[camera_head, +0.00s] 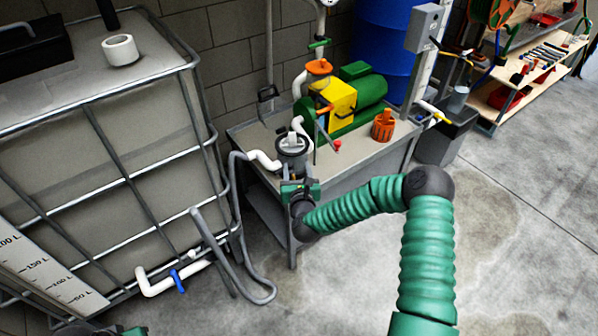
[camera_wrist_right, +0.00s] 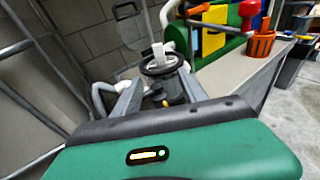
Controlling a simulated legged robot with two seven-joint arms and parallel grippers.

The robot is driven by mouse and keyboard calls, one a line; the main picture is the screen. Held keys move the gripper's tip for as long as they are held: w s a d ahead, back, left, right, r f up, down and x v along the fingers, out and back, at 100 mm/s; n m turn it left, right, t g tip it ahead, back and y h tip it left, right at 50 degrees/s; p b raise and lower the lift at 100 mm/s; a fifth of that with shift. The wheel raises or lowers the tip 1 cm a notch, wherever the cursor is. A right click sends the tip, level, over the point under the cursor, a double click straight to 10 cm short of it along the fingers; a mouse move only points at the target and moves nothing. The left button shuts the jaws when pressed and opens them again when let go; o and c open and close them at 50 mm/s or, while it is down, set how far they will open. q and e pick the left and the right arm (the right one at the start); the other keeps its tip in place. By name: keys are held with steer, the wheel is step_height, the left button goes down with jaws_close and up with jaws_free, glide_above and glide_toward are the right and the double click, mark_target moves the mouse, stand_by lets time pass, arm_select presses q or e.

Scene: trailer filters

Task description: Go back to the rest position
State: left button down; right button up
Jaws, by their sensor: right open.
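My right gripper (camera_head: 291,170) is at the front edge of the pump bench, just in front of a dark round filter housing (camera_head: 292,146) with a light handle on top. In the right wrist view my right gripper (camera_wrist_right: 158,95) has its two grey fingers apart, with the housing (camera_wrist_right: 162,66) beyond and between them. Whether the fingers touch the housing is unclear. Only a small dark and green part of what seems my left arm shows at the bottom left of the head view; its fingers are out of frame.
The bench (camera_head: 365,160) carries a green and yellow pump (camera_head: 345,105) and an orange cup (camera_head: 383,126). A caged tank (camera_head: 100,175) stands left, with a grey hose (camera_head: 240,220) between. Shelves (camera_head: 530,75) stand back right. The floor (camera_head: 520,240) at right is clear.

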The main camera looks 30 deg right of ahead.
stand_by(0.3)
steer(key=s+a+f+n+g+y, duration=0.15)
steer(key=a+n+y, duration=0.25)
steer(key=a+n, duration=0.4)
steer(key=s+a+f+n+g+y, duration=0.1)
steer(key=s+a+n+g+y, duration=0.15)
steer(key=a+n, duration=0.55)
steer(key=s+d+r+n+g, duration=0.15)
steer(key=s+n+g, duration=0.25)
steer(key=s+n, duration=0.85)
steer(key=s+d+r+n+g, duration=0.15)
steer(key=s+n+g, duration=0.25)
steer(key=s+n, duration=0.8)
steer(key=w+p+v, duration=0.2)
steer(key=p+v, duration=1.4)
steer(key=v, duration=0.1)
steer(key=shift+w+a+r+p, duration=0.2)
steer(key=shift+a+r+p, duration=0.1)
steer(key=shift+a+r, duration=0.2)
